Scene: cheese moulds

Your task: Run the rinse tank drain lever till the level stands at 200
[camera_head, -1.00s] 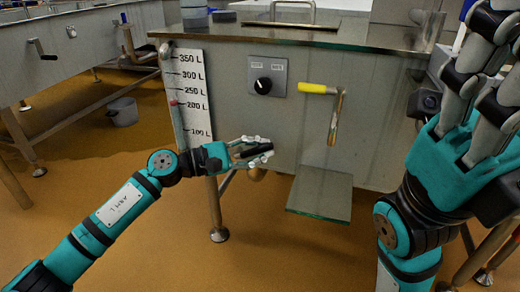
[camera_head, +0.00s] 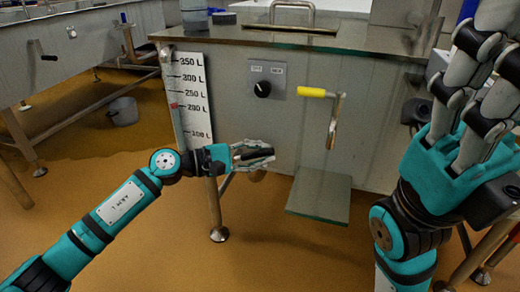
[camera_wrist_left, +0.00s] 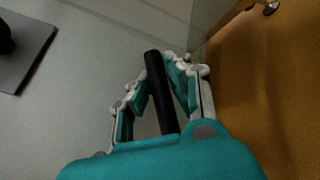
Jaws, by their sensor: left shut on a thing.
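The rinse tank (camera_head: 380,120) is a grey metal tank. Its white level scale (camera_head: 197,100) reads 350 L at the top, and a red mark (camera_head: 173,106) in the tube beside it stands about level with 200 L. My left gripper (camera_head: 254,153) is low in front of the tank, shut on a black lever handle (camera_head: 258,155). In the left wrist view the handle (camera_wrist_left: 158,85) runs between the fingers; its pivot is hidden. My right gripper (camera_head: 488,60) is open and empty at the right, fingers up.
A yellow-handled lever (camera_head: 312,92) and a panel with a black knob (camera_head: 262,88) are on the tank front. A flat plate (camera_head: 320,195) juts out below. A grey bucket (camera_head: 123,111) stands on the floor at the left.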

